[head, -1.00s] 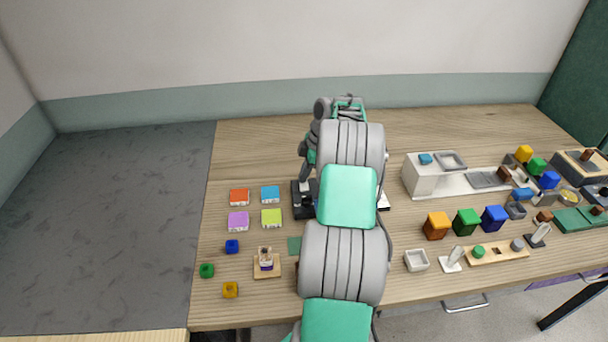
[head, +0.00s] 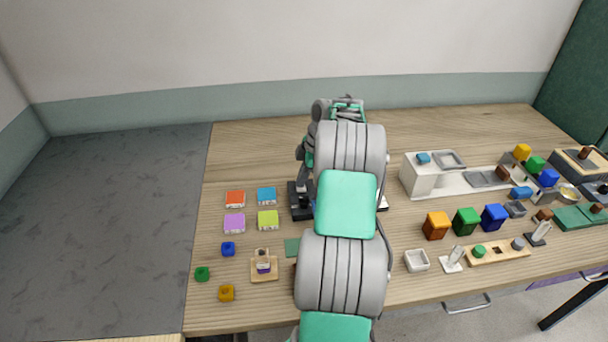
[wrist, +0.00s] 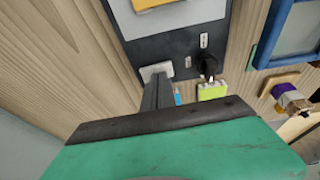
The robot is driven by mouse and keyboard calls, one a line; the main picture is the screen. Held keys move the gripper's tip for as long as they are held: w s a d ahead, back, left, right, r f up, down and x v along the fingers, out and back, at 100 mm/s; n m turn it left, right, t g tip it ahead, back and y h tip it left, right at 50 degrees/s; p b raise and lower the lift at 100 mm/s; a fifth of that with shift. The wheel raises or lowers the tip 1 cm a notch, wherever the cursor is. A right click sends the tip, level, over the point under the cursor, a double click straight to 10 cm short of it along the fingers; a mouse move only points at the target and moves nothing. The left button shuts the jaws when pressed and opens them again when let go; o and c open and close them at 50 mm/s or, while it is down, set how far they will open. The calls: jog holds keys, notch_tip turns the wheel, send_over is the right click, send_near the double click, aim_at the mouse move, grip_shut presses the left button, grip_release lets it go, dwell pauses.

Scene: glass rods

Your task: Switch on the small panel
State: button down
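The small panel is a dark plate (wrist: 187,50) in the wrist view, with a pale raised part at its top, small light fittings and a black knob (wrist: 207,63). In the head view my arm hides most of it; only its dark left edge (head: 299,209) shows. My gripper (wrist: 157,80) points at the panel's lower left in the wrist view. Its dark fingers lie close together and look shut, with nothing visible between them. Their tips overlap a light grey block (wrist: 155,70) there; I cannot tell whether they touch it.
A yellow-green block (wrist: 212,92) and a blue-edged tray (wrist: 262,52) are near the panel. In the head view, coloured square blocks (head: 235,223) lie left of my arm. Bins (head: 466,221) and a white station (head: 421,178) stand right. The table's back strip is clear.

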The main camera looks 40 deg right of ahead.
notch_tip(320, 180, up, 5)
jog(key=p, duration=0.3)
jog(key=shift+s, duration=0.15)
jog(key=p+v, duration=0.1)
jog(key=v, duration=0.8)
jog(key=shift+d+p, duration=0.2)
jog(key=shift+p, duration=0.1)
jog(key=shift+w+d+r, duration=0.15)
jog(key=shift+w+d, duration=0.1)
jog(key=shift+d, duration=0.1)
